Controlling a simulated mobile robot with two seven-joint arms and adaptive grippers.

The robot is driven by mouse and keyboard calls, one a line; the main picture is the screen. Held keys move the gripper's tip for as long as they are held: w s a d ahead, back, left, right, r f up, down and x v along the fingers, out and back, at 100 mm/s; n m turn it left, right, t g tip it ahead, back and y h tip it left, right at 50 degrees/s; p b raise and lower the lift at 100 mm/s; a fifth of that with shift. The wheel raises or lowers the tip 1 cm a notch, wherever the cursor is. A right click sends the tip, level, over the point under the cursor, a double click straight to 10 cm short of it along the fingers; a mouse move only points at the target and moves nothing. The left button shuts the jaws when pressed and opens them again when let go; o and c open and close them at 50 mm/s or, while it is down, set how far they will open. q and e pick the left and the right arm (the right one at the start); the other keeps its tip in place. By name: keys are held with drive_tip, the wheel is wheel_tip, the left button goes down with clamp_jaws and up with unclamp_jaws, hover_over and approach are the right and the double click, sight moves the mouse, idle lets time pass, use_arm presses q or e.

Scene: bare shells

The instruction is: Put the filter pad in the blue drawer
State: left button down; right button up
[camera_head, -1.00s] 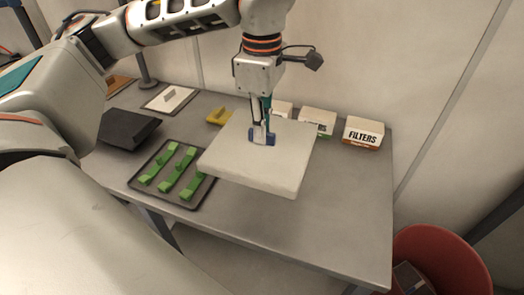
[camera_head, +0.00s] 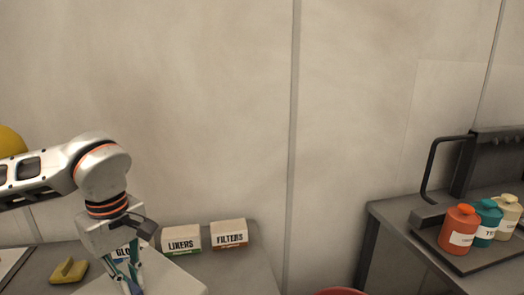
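The filter pad (camera_head: 178,282) is a flat, off-white slab at the bottom left, partly cut off by the picture's lower edge. My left gripper (camera_head: 132,288) points down at the pad, with its fingers close together on it. The fingertips lie at the picture's edge, but the grip appears shut on the pad, which seems held above the grey table. My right gripper is not in view. No blue drawer is in view.
Boxes labelled LINERS (camera_head: 181,240) and FILTERS (camera_head: 229,235) stand behind the pad; another is mostly behind my gripper. A yellow piece (camera_head: 69,271) lies left. Right, a second bench (camera_head: 392,222) carries a tray with orange (camera_head: 459,230), teal (camera_head: 486,224) and cream (camera_head: 508,216) bottles.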

use_arm(q)
drive_tip(key=f+m, duration=0.2)
drive_tip(key=m, duration=0.1)
drive_tip(key=f+m, duration=0.3)
drive_tip(key=w+d+f+m, duration=0.1)
drive_tip(key=f+m, duration=0.1)
drive_tip(key=m, duration=0.1)
drive_tip(key=shift+f, duration=0.15)
drive_tip(key=shift+w+d+f+m, duration=0.15)
drive_tip(key=shift+f+m, duration=0.55)
drive_tip(key=shift+m, duration=0.4)
